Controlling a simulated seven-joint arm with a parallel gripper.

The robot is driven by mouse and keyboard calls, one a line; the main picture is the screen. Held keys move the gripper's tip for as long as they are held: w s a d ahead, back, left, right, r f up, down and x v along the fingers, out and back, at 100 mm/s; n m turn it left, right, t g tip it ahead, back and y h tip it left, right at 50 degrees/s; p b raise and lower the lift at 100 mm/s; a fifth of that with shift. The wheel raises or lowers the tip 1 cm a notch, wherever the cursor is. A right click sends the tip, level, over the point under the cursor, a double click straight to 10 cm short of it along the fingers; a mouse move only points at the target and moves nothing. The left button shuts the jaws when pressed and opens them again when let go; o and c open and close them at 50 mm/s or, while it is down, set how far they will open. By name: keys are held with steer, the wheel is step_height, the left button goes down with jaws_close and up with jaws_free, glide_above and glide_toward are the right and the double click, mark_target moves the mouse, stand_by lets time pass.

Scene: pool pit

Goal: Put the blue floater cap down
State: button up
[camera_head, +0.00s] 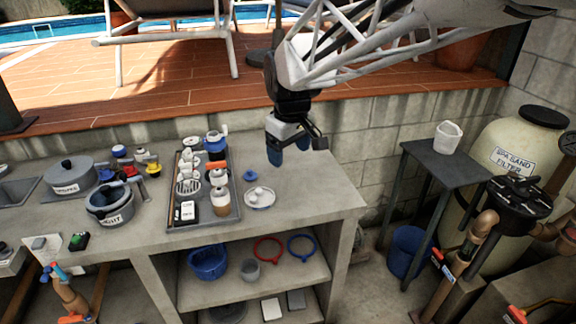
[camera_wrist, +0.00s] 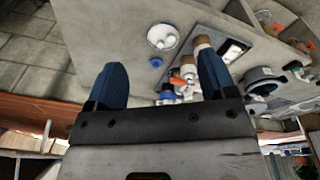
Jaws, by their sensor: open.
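The blue floater cap (camera_head: 250,176) lies on the concrete counter, just behind a white round dish (camera_head: 259,202). In the wrist view the cap (camera_wrist: 156,62) is a small blue disc beside the white dish (camera_wrist: 162,37), and the two look apart. My gripper (camera_head: 288,151) is above the counter, behind and to the right of the cap. Its blue fingers (camera_wrist: 161,70) are spread open with nothing held between them. The cap shows in the gap between the fingers in the wrist view, well beyond the fingertips.
A grey tray (camera_head: 232,212) with several bottles and parts stands left of the cap. Grey pots (camera_head: 68,178) stand farther left. The counter's right end is clear. A block wall (camera_head: 365,135) rises behind, and a side table with a white cup (camera_head: 447,137) stands right.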

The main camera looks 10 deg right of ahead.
steer(key=s+d+f+m, duration=0.1)
steer(key=s+m, duration=0.2)
steer(key=s, duration=0.8)
steer(key=s+d+f+m+t, duration=0.1)
steer(key=s+f+m, duration=0.1)
steer(key=s, duration=1)
steer(key=shift+d+m, duration=0.3)
steer(key=shift+m, duration=0.2)
